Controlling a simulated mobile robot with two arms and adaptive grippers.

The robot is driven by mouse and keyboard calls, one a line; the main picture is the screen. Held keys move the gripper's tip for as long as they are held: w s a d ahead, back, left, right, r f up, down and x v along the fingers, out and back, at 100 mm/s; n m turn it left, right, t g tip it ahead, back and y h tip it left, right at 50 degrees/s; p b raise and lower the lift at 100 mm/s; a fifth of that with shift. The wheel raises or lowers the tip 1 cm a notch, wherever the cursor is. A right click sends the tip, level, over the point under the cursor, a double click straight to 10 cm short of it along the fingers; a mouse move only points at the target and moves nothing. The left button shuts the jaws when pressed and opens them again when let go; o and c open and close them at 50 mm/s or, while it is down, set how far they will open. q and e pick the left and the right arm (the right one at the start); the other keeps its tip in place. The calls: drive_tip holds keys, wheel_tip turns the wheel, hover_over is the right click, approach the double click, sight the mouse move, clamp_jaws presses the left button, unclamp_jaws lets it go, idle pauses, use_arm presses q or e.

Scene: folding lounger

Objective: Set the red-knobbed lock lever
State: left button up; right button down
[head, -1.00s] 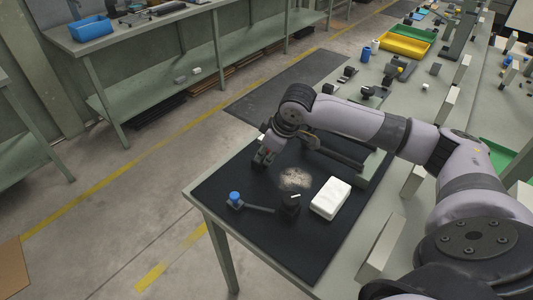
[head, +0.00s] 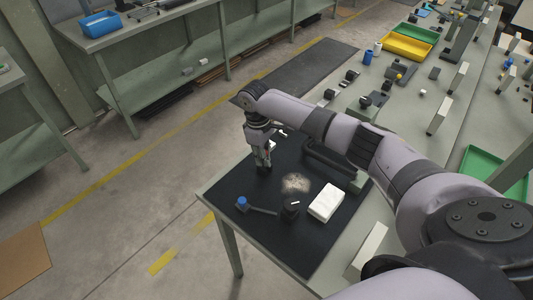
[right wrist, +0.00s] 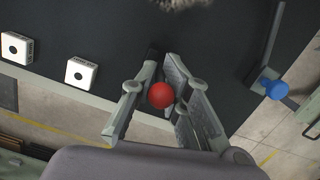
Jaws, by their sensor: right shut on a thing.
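The red knob (right wrist: 161,95) of the lock lever shows in the right wrist view. It sits between the two fingers of my right gripper (right wrist: 163,78), which is shut on it. In the head view the right gripper (head: 263,166) points down at the far left part of the black mat (head: 240,181), and its fingers mostly hide the red knob. The lever's arm and pivot are hard to make out. A second lever with a blue knob (head: 241,202) lies nearer, and it also shows in the right wrist view (right wrist: 272,87). My left gripper is not in view.
A white block (head: 326,203) and a dark round post (head: 291,208) stand on the mat beside a pale worn patch (head: 295,183). Two white square pieces with dark holes (right wrist: 82,73) show in the wrist view. The bench continues right with fixtures and a yellow tray (head: 405,48).

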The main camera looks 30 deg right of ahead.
drive_tip(key=shift+w+a+r+g, duration=0.1)
drive_tip(key=shift+w+r+g, duration=0.1)
drive_tip(key=shift+w+g, duration=0.15)
idle(0.4)
drive_tip(key=c, duration=1.7)
unclamp_jaws()
drive_tip(key=shift+s, duration=0.1)
drive_tip(key=shift+f, duration=0.1)
drive_tip(key=r, duration=0.4)
drive_tip(key=w+r, duration=0.1)
drive_tip(key=r, duration=0.3)
drive_tip(key=w+a+r, duration=0.1)
drive_tip(key=r, duration=0.3)
drive_tip(key=shift+w, duration=0.15)
drive_tip(key=shift+f, duration=0.1)
